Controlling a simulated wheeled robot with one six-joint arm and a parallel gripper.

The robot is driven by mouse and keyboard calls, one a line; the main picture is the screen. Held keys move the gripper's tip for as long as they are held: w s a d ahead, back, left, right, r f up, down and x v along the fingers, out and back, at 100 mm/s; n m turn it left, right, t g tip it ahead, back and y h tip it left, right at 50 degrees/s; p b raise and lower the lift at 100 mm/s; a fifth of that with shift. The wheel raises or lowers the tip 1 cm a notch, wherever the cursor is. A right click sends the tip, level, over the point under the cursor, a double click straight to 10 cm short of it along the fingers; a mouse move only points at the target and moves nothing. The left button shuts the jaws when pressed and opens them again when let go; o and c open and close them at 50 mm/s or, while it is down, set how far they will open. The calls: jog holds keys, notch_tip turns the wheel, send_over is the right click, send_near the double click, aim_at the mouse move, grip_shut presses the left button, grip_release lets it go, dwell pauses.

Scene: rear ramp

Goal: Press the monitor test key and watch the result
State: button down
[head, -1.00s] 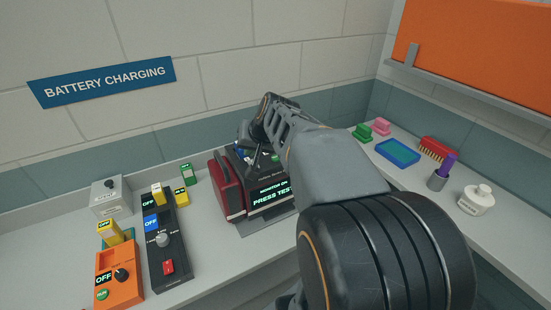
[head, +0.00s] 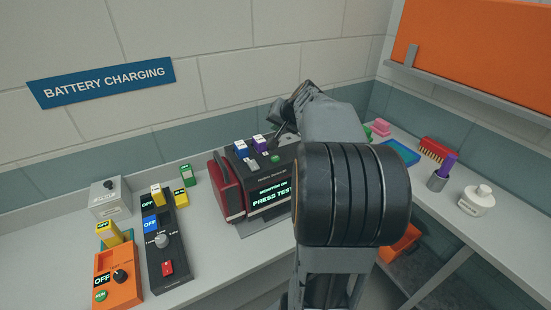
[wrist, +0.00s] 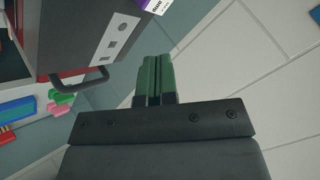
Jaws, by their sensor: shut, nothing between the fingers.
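The monitor (head: 270,182) is a dark box on the bench with a red case at its left side. Its screen (head: 271,192) reads "MONITOR ON" and "PRESS TEST" in green. Its top carries blue and purple tagged blocks, a green key (head: 275,158) and small grey keys. In the wrist view part of the monitor (wrist: 90,35) fills the upper left, with a dark handle. My gripper (wrist: 154,60) is shut and empty, its green fingers together, apart from the monitor. In the head view my arm hides most of the gripper, behind the monitor's right side.
Left on the bench are an orange unit (head: 118,275), a black switch panel (head: 164,245) and a grey box (head: 110,199).

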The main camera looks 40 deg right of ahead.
aim_at(277, 157)
notch_tip(277, 157, down, 8)
jog(key=b, duration=0.5)
jog(key=shift+b, duration=0.35)
jog(key=shift+f+b, duration=0.3)
jog(key=shift+b, duration=0.05)
jog(key=shift+f+b, duration=0.25)
jog(key=shift+b, duration=0.1)
dwell(1.2)
jog(key=shift+f, duration=0.2)
jog(key=shift+f+b, duration=0.4)
jog(key=shift+b, duration=0.35)
dwell(0.6)
jog(key=shift+r, duration=0.2)
jog(key=shift+r+p, duration=0.55)
jog(key=shift+r, duration=0.1)
jog(key=shift+r, duration=0.15)
